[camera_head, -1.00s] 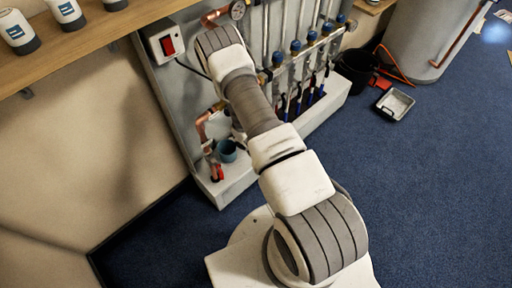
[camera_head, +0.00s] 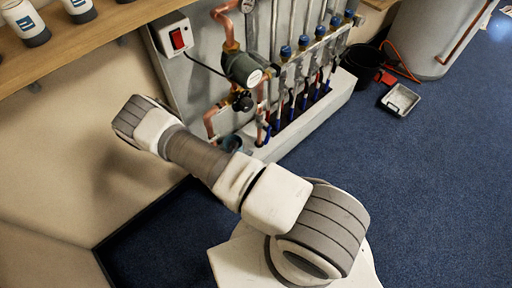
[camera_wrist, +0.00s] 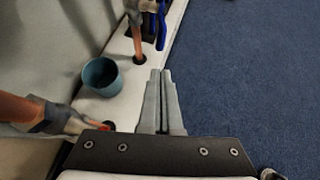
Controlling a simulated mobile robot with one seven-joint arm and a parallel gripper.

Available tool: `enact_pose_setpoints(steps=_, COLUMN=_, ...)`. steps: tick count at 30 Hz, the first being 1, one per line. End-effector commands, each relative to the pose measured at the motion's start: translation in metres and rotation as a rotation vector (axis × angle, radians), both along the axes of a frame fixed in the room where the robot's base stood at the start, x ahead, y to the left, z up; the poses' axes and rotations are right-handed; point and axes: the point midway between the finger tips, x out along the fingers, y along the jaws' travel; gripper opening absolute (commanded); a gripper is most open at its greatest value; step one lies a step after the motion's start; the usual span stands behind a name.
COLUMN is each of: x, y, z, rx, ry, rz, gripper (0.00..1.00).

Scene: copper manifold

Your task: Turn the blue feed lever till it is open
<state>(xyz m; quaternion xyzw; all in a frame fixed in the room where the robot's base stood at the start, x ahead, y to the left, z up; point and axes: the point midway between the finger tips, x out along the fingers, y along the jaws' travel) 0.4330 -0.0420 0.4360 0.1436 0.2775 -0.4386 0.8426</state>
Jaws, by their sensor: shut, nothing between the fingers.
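The copper manifold (camera_head: 318,45) stands against the grey panel, with several blue caps on top and blue and red parts low down. A blue part (camera_wrist: 161,28) shows at the top of the wrist view, beside a copper pipe (camera_wrist: 137,45). I cannot tell for sure which blue part is the feed lever, or its setting. My gripper (camera_wrist: 160,72) is shut and empty. Its fingers point towards the white ledge (camera_wrist: 109,105), apart from the blue part in the picture. In the head view my gripper is hidden behind my arm.
A blue-grey cup (camera_wrist: 101,76) stands on the ledge, left of my fingers. A copper pipe (camera_wrist: 30,108) is at the wrist view's left edge. A dark green pump (camera_head: 246,67) and red switch (camera_head: 178,39) are on the panel. A black bucket (camera_head: 364,65) stands right.

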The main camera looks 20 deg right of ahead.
Motion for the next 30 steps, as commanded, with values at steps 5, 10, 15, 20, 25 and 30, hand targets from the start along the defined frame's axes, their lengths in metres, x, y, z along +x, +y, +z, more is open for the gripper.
enact_pose_setpoints(steps=5, x=0.013, y=-0.022, z=-0.022, rx=-0.002, ry=-0.001, rz=-0.005, gripper=0.00)
enact_pose_setpoints(steps=10, x=0.030, y=-0.047, z=-0.045, rx=-0.002, ry=-0.001, rz=-0.006, gripper=0.00)
enact_pose_setpoints(steps=15, x=0.046, y=-0.069, z=-0.062, rx=-0.001, ry=-0.002, rz=-0.007, gripper=0.00)
enact_pose_setpoints(steps=20, x=0.058, y=-0.085, z=-0.068, rx=-0.001, ry=-0.003, rz=-0.008, gripper=0.00)
enact_pose_setpoints(steps=25, x=0.063, y=-0.092, z=-0.069, rx=0.000, ry=-0.003, rz=-0.007, gripper=0.00)
enact_pose_setpoints(steps=30, x=0.063, y=-0.093, z=-0.069, rx=0.001, ry=-0.003, rz=-0.007, gripper=0.00)
